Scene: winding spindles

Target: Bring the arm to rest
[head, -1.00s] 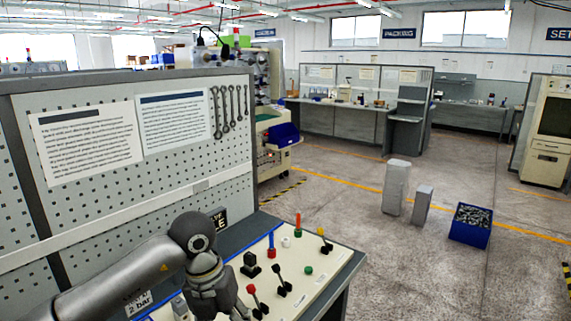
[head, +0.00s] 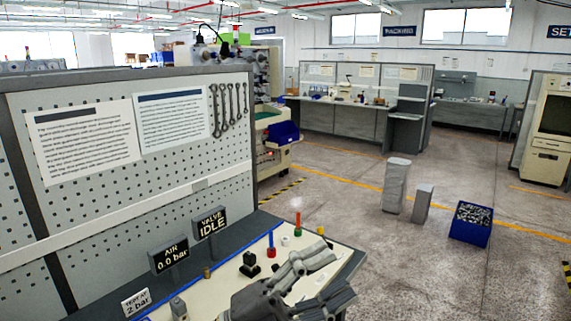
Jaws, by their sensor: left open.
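My left gripper (head: 340,275) is in the lower middle of the head view, low over the right part of the cream control panel (head: 226,298). Its fingers are spread apart and point right, with nothing seen between them. They hide part of the panel and some of its controls; I cannot tell whether they touch any. The rest of my left arm is below the picture's edge. My right gripper is not in view.
The panel carries a red-topped lever (head: 298,224), a red-and-blue lever (head: 271,245) and a black knob (head: 249,264). Behind it, signs read "VALVE IDLE" (head: 209,223) and "AIR 0.0 bar" (head: 169,255). A pegboard (head: 200,165) stands at the left. A blue bin (head: 467,240) is on the open floor.

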